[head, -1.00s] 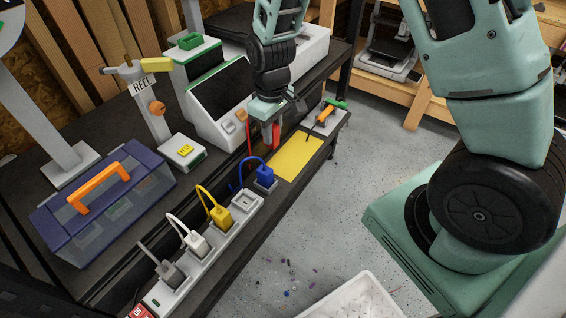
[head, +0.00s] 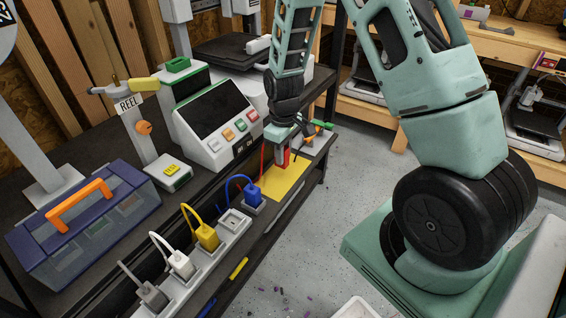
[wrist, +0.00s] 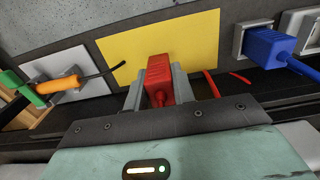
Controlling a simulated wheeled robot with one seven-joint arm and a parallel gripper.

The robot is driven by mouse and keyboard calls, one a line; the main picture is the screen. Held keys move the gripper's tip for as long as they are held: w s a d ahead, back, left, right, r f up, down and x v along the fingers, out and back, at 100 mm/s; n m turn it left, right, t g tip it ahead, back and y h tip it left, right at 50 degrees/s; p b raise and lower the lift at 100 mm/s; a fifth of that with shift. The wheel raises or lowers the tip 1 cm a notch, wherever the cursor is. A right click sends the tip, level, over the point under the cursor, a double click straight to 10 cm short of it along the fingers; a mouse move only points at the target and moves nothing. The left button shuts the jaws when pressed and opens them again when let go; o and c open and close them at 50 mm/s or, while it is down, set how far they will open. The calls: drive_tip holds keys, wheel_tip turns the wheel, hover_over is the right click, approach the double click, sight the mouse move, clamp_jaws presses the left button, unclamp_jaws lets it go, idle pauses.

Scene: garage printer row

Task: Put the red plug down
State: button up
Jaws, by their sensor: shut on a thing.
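The red plug (wrist: 158,80) is between the fingers of my gripper (wrist: 156,88) in the wrist view, with its red cord trailing below and to the right. In the head view my gripper (head: 282,160) holds the red plug (head: 283,157) at the yellow mat (head: 289,186), near the mat's far part. The mat also shows in the wrist view (wrist: 200,50) beyond the plug. I cannot tell whether the plug touches the mat.
A power strip (head: 233,223) holds blue (head: 253,197), yellow (head: 207,236), white (head: 181,263) and grey (head: 151,296) plugs; one socket is empty. An orange-handled tool (wrist: 62,84) lies left of the mat in the wrist view. A toolbox (head: 85,220) stands at left.

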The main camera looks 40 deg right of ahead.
drive_tip(key=shift+f, duration=1.6)
drive_tip(key=shift+f, duration=0.15)
drive_tip(key=o, duration=1)
